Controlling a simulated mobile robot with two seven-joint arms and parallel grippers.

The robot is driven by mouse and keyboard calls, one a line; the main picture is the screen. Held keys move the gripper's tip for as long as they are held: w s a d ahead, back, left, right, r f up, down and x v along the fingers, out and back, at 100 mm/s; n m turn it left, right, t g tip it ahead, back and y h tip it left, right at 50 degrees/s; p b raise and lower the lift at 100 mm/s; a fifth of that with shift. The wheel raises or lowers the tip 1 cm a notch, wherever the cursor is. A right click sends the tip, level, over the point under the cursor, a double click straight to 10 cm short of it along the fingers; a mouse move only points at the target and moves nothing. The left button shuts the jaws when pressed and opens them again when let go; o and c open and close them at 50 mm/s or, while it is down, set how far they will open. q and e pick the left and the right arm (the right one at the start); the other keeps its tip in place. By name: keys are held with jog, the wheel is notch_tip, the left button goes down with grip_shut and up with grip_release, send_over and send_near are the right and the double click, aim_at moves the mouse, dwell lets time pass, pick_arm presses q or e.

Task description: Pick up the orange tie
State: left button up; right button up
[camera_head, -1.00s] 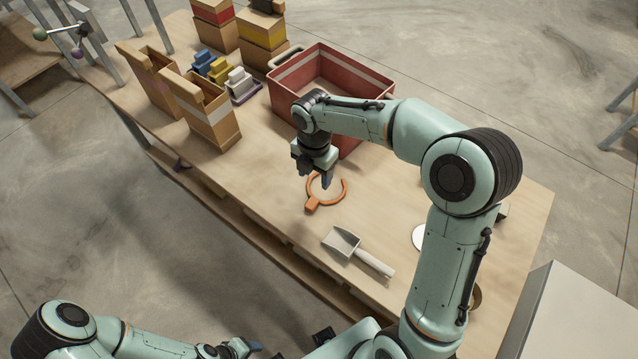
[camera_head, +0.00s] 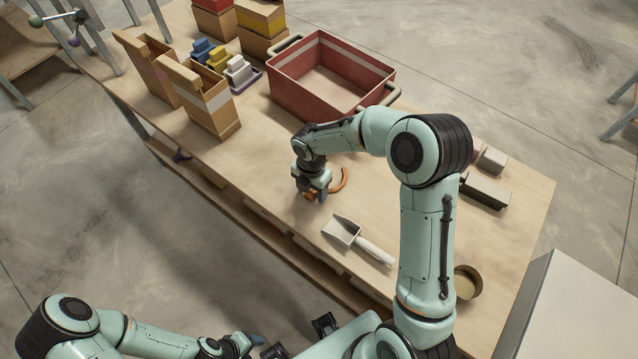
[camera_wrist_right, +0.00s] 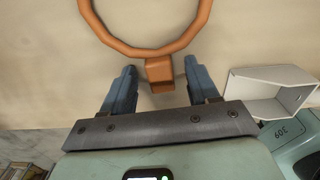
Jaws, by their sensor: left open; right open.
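The orange tie (camera_head: 340,181) is an open ring with a block-shaped head, lying on the wooden table. In the head view my right gripper (camera_head: 314,194) is low over its head end and hides much of it. In the right wrist view the ring (camera_wrist_right: 148,52) runs across the top, and the head block (camera_wrist_right: 159,73) sits between the two blue fingertips of my right gripper (camera_wrist_right: 159,84). The fingers are open, with a gap on each side of the block. My left gripper (camera_head: 250,343) is open at the bottom left, in front of the table and away from the tie.
A white scoop (camera_head: 345,232) lies close to the tie, and it shows in the right wrist view (camera_wrist_right: 268,92). A red crate (camera_head: 290,92) stands behind. Cardboard boxes (camera_head: 205,105) stand at the left. A round bowl (camera_head: 468,281) is at the right.

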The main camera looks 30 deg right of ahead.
grip_shut()
